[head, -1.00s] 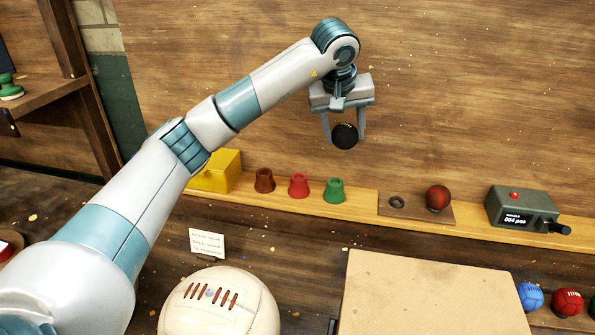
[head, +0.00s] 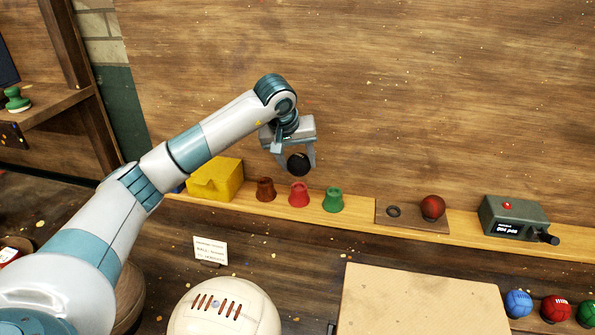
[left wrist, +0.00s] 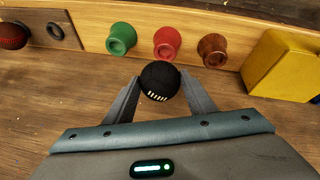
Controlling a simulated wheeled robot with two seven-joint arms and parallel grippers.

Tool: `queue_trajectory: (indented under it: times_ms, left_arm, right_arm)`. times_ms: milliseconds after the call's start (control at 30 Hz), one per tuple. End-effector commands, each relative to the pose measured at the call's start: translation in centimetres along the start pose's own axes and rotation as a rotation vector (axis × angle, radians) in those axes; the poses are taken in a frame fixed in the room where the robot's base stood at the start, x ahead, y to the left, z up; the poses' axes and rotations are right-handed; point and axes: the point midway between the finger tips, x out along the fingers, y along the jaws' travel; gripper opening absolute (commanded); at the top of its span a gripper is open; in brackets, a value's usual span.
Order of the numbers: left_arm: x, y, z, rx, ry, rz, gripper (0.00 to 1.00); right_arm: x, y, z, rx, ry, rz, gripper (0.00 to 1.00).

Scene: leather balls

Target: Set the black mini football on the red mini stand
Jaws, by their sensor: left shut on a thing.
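My left gripper (head: 296,165) is shut on the black mini football (head: 298,164), a small dark ball with pale lacing. In the head view the ball appears just above the red mini stand (head: 299,194), apart from it. The red stand is a small flared piece on the wooden ledge, between a brown stand (head: 265,190) and a green stand (head: 333,199). In the left wrist view the ball (left wrist: 160,81) sits between the two fingertips, and the red stand (left wrist: 167,43) shows just beyond it, empty. My right gripper is not in view.
The ledge (head: 350,217) also bears a yellow block (head: 215,180), a board with a ring (head: 393,211) and a dark red ball (head: 432,207), and a grey-green device (head: 514,217). A large cream ball (head: 224,310) and several small balls are in front.

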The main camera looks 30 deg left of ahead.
Motion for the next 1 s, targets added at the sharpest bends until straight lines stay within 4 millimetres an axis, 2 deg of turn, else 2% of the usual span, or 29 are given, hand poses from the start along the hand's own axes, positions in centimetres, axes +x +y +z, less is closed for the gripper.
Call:
queue_trajectory:
  times_ms: [267,600,1000]
  left_arm:
    - [0.3,0.0,0.1,0.0,-0.001,0.0,0.25]
    - [3.1,-0.6,1.3,0.0,-0.001,0.0,0.25]
    - [3.7,-0.7,1.6,0.0,0.0,0.0,0.25]
  right_arm:
    - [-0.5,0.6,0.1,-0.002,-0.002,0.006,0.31]
    - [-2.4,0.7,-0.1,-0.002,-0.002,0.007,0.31]
    - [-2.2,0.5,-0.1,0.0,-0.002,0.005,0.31]
